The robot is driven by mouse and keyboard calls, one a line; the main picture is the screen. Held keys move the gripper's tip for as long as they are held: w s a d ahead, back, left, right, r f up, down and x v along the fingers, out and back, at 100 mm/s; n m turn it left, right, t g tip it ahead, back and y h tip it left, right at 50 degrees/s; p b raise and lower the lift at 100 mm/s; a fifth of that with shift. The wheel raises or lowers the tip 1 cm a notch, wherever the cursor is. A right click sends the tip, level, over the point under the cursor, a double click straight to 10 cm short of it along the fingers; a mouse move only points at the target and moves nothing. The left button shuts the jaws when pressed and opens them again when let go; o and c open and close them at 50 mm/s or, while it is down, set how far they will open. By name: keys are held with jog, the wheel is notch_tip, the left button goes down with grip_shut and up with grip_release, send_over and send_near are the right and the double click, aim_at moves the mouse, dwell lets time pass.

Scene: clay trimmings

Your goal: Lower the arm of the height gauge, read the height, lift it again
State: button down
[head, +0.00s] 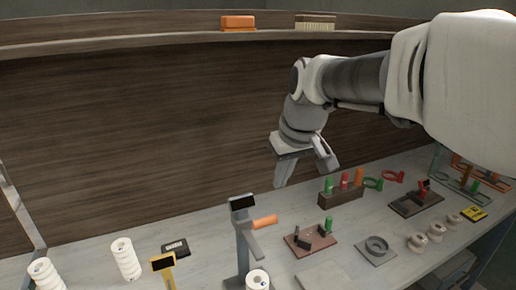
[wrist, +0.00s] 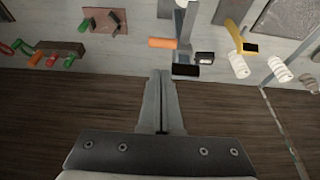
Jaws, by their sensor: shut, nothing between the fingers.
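The height gauge (head: 242,240) stands on the bench as a blue-grey post with a dark display on top. Its orange handle (head: 264,221) sticks out to the right, above a grey arm. A white ringed piece (head: 257,280) stands below that arm, cut by the picture's bottom edge. In the wrist view the gauge's display (wrist: 185,71) and orange handle (wrist: 162,43) lie just beyond my fingertips. My gripper (head: 281,184) is shut and empty, above and apart from the gauge. It also shows in the wrist view (wrist: 160,74). The display's reading is too small to make out.
A yellow stand (head: 163,265), a black box (head: 175,247) and stacks of white rings (head: 125,259) are left of the gauge. A brown plate (head: 311,240) and a block with coloured pegs (head: 342,197) are right. A wooden wall (head: 130,120) rises behind.

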send_near(267, 219)
jog(key=x, duration=0.6)
jog(key=shift+w+f+p, duration=0.15)
jog(key=shift+f+p, duration=0.15)
notch_tip(267, 219, down, 10)
jog(key=b, duration=0.8)
